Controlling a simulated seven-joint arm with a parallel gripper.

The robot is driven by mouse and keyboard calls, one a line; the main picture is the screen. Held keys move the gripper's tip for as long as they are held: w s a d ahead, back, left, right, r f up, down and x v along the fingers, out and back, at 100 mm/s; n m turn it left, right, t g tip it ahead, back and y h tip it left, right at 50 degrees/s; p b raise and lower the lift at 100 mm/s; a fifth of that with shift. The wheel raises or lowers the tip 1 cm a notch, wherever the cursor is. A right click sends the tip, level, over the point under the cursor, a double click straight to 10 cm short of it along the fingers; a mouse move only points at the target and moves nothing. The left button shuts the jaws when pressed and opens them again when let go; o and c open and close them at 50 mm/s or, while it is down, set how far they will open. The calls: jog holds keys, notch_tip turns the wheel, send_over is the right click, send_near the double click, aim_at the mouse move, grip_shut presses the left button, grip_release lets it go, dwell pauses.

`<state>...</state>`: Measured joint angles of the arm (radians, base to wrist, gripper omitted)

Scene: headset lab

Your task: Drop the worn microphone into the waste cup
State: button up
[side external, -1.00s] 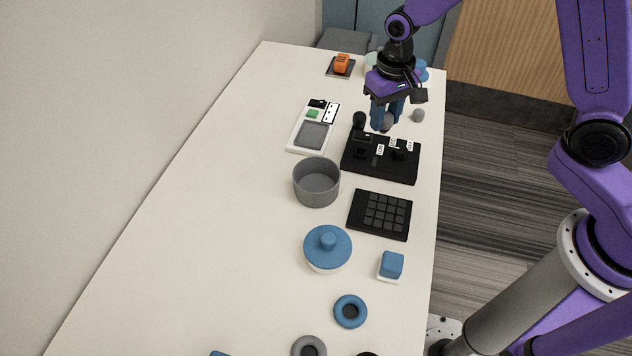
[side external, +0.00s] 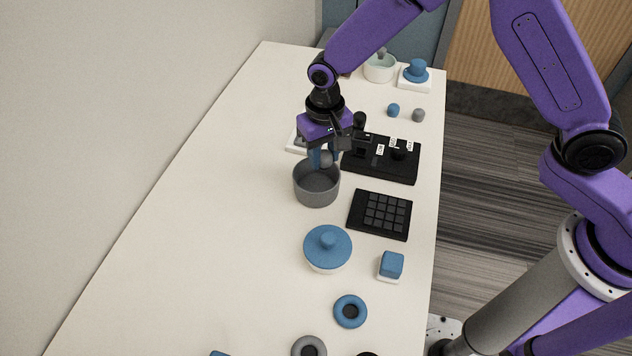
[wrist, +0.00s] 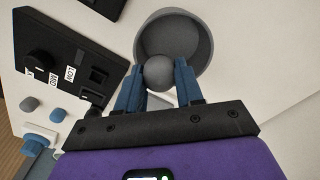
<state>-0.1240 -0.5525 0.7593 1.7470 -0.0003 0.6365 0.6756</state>
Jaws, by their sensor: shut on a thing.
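My gripper (side external: 324,160) is shut on a grey ball-shaped piece, the worn microphone (side external: 326,159). In the wrist view the blue fingers of my gripper (wrist: 160,82) hold the grey microphone (wrist: 158,73) between their tips. The grey waste cup (side external: 317,191) stands open on the table below my gripper. In the wrist view the cup (wrist: 200,38) lies just beyond the microphone, which overlaps its near rim. The cup looks empty where its inside shows. How high the microphone is above the rim I cannot tell exactly.
The black labelled board (side external: 393,165) stands right of the cup, with a black keypad (side external: 381,214) in front of it. A blue lidded pot (side external: 327,246) is in front of the cup. Small blue (side external: 393,110) and grey (side external: 418,115) pieces stand behind. The table's left is clear.

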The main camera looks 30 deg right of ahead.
jog(key=shift+f, duration=0.9)
jog(key=o, duration=1.1)
jog(key=shift+r, duration=0.15)
notch_tip(320, 180, up, 17)
jog(key=shift+r, duration=0.1)
jog(key=s+d+n, duration=0.6)
jog(key=s+d, duration=0.4)
jog(key=s, duration=0.4)
jog(key=s+d+n, duration=0.6)
jog(key=s+d, duration=0.5)
jog(key=s, duration=0.3)
jog(key=shift+d+n, duration=0.2)
jog(key=shift+n, duration=0.1)
